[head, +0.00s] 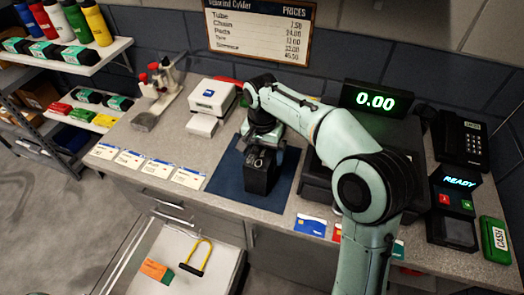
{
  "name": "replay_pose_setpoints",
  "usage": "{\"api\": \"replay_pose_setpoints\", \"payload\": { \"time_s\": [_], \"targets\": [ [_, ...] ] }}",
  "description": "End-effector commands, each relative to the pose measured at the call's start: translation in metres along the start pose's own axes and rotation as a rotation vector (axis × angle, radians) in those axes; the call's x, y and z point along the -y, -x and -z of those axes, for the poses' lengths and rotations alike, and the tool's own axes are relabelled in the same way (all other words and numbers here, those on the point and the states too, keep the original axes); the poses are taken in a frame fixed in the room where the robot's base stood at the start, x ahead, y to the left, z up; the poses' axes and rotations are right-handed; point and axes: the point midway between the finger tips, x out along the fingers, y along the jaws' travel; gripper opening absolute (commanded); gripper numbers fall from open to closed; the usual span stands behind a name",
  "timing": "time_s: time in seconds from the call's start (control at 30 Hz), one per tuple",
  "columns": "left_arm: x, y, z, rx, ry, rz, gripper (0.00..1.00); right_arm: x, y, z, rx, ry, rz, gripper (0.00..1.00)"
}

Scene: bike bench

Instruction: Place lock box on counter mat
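A black lock box (260,181) is upright over the middle of the dark blue counter mat (222,184). Its base appears to be on the mat, but I cannot tell whether a small gap remains. My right gripper (263,152) points down at the top of the box, with its dark fingers right at it. The fingers blend with the black box, so their opening is not clear. My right arm comes in from the lower right and covers part of the counter. My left gripper is not in view.
A cash register display (369,99), a card terminal (453,205) and a phone (461,140) stand to the right. A white printer (212,97) and flat cards (146,164) lie left of the mat. An open drawer (216,262) below holds a yellow-and-black U-lock (196,258).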

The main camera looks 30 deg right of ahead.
Motion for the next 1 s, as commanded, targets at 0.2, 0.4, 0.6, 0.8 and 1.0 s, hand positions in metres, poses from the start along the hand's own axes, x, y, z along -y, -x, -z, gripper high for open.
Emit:
{"api": "replay_pose_setpoints", "payload": {
  "time_s": [0.2, 0.4, 0.6, 0.8, 1.0],
  "targets": [
    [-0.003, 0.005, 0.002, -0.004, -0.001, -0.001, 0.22, 0.001, 0.015, 0.001, -0.002, 0.000, 0.003, 1.00],
    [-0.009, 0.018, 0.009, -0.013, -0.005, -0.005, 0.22, 0.002, 0.057, 0.001, -0.004, 0.000, 0.005, 1.00],
    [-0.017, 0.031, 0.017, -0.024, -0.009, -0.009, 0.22, 0.001, 0.099, 0.001, -0.004, 0.000, 0.005, 1.00],
    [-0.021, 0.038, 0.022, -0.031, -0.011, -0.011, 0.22, 0.001, 0.121, 0.001, -0.002, 0.000, 0.001, 1.00],
    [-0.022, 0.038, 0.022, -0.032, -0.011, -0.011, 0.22, 0.000, 0.124, 0.000, 0.000, 0.000, -0.001, 1.00]
  ]
}}
